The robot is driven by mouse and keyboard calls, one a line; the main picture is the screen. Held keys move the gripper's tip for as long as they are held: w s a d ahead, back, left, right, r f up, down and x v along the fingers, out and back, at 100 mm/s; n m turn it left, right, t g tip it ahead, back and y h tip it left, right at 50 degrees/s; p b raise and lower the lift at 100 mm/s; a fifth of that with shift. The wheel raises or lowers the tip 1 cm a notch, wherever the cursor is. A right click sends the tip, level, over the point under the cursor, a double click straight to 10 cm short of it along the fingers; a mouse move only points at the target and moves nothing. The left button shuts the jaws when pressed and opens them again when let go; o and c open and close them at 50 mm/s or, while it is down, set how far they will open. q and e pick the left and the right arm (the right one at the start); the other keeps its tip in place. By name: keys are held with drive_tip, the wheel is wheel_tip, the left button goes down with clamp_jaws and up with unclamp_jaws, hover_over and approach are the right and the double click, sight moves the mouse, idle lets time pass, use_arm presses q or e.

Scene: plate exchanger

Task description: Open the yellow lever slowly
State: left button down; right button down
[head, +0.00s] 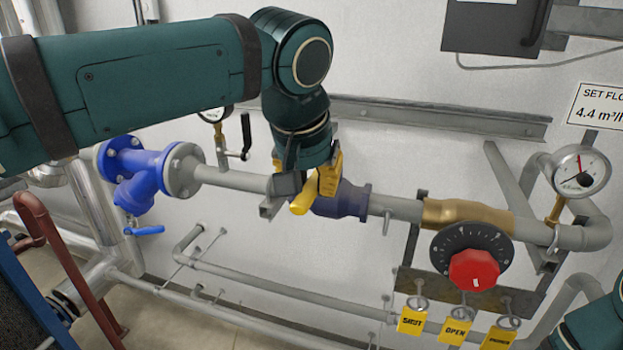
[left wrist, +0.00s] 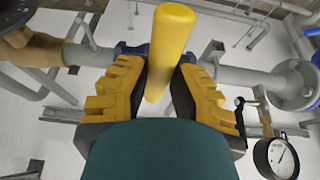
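The yellow lever (head: 302,204) sits on a dark blue valve body (head: 349,200) in the grey horizontal pipe. Its rounded end sticks out below and toward me, past the fingers. My left gripper (head: 308,184) reaches down to the lever from above. In the left wrist view, the lever (left wrist: 171,45) lies between the two yellow-padded fingers of the left gripper (left wrist: 162,78). The fingers look closed up against its sides. The lever's base and most of the valve are hidden behind the gripper. My right gripper is out of view.
A blue strainer (head: 146,178) with a small blue handle is left along the pipe. A black-handled gauge valve (head: 240,140) is close behind my left gripper. A red knob (head: 474,269) on a black dial, yellow tags and a pressure gauge (head: 580,171) are to the right.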

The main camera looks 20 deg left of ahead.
use_arm(q)
drive_tip(key=shift+f, duration=0.1)
drive_tip(key=shift+d+n+y+p, duration=0.3)
drive_tip(key=shift+d+n+y, duration=0.1)
drive_tip(key=shift+d+n, duration=0.6)
drive_tip(key=c, duration=0.8)
unclamp_jaws()
drive_tip(key=shift+w, duration=0.1)
drive_tip(key=shift+o, duration=0.2)
drive_tip(key=v, duration=1.2)
